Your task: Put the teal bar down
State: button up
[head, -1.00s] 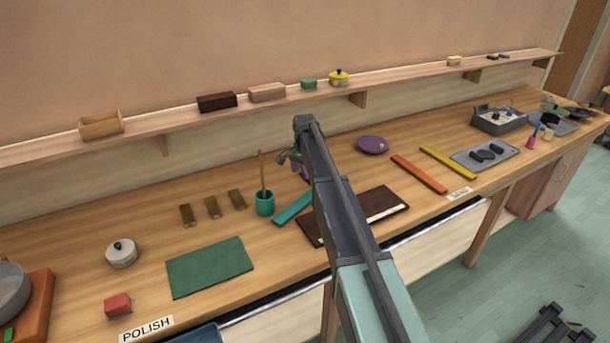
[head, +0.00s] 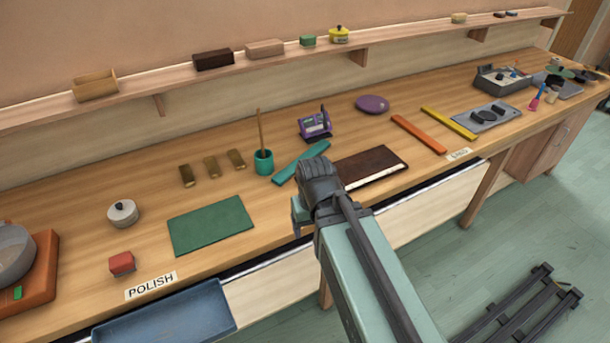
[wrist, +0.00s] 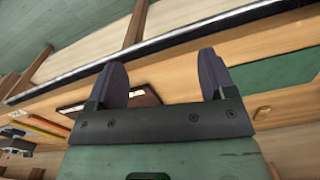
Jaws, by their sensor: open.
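The teal bar (head: 301,162) lies on the wooden bench in the head view, between a teal cup (head: 263,162) and a dark brown board (head: 368,167). Nothing holds it. My gripper (wrist: 160,70) is open in the wrist view, with its two dark fingers apart and nothing between them. In the head view the end of my arm is over the bench's front edge, nearer the front than the bar. The fingers are mostly hidden there. I cannot make out the teal bar in the wrist view.
A purple device (head: 315,125) stands just behind the bar. A green mat (head: 210,225) lies to the left, and orange (head: 418,134) and yellow (head: 448,123) bars lie to the right. A shelf (head: 160,100) runs along the wall. Bare bench lies between the cup and mat.

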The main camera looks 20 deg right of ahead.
jog(key=w+d+f+m+b, duration=0.1)
jog(key=w+d+m, duration=0.15)
jog(key=w, duration=0.95)
jog(key=w+d+m, duration=0.1)
jog(key=w+d, duration=0.2)
jog(key=w, duration=1)
jog(key=m, duration=0.8)
send_over(301, 160)
jog(key=shift+n, duration=0.25)
notch_tip(301, 160, down, 12)
jog(key=b, duration=1.1)
jog(key=shift+s+a+r, duration=0.1)
jog(key=shift+r, duration=0.3)
jog(key=c, duration=1.2)
jog(key=shift+r, duration=0.1)
